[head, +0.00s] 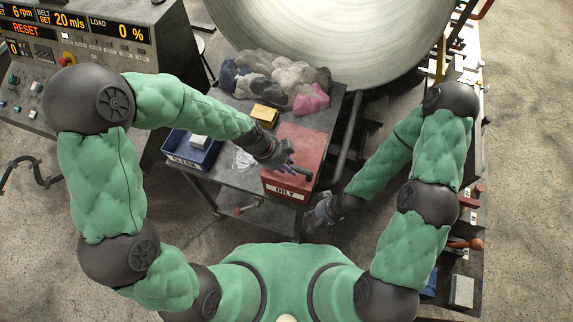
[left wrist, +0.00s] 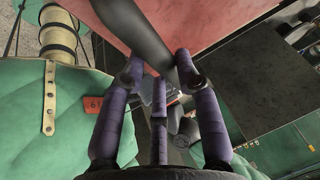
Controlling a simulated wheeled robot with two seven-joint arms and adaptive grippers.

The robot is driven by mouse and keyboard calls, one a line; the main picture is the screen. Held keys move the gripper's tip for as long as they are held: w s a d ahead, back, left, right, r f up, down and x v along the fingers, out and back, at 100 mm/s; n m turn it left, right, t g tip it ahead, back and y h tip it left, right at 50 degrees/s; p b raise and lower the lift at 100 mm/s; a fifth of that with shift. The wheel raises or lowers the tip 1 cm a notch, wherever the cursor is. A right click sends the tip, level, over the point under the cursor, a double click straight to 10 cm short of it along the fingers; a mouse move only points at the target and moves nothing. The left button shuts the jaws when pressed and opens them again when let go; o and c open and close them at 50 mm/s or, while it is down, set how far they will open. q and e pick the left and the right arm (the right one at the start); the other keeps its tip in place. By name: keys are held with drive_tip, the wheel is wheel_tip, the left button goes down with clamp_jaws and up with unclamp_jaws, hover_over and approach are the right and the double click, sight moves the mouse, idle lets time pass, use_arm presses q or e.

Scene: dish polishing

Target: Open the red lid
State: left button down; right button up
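The red lid (head: 306,143) is the top of a red box labelled OILY, on the grey table in the middle of the head view. It looks closed. My left gripper (head: 291,166) is over the lid's near-left part; contact cannot be told. In the left wrist view its fingers (left wrist: 158,68) are spread, with a dark bar (left wrist: 152,35) running across just beyond them in front of a red surface (left wrist: 205,22). Whether they touch the bar cannot be told. My right gripper (head: 322,212) is low, right of the box's front and apart from it; its fingers are too small to read.
A blue bin (head: 192,151) stands left of the box, and a yellow block (head: 265,115) lies behind it. Crumpled rags (head: 275,78) are piled at the table's back.

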use_arm(q)
drive_tip(key=shift+w+r+p, duration=0.2)
drive_tip(key=shift+r+p, duration=0.4)
drive_tip(key=shift+p, duration=0.35)
drive_tip(key=w+d+r+n+g+y+p, duration=0.1)
drive_tip(key=w+d+r+g+y+p, duration=0.1)
drive_tip(key=w+r+g+p, duration=0.4)
drive_tip(key=shift+w+d+r+g+p, duration=0.4)
drive_tip(key=shift+w+d+r+p, duration=0.2)
drive_tip(key=shift+w+r, duration=1.5)
drive_tip(key=shift+s+r, duration=0.25)
drive_tip(key=c, duration=0.9)
unclamp_jaws()
drive_tip(key=shift+w+d+f, duration=0.1)
drive_tip(key=shift+w, duration=0.05)
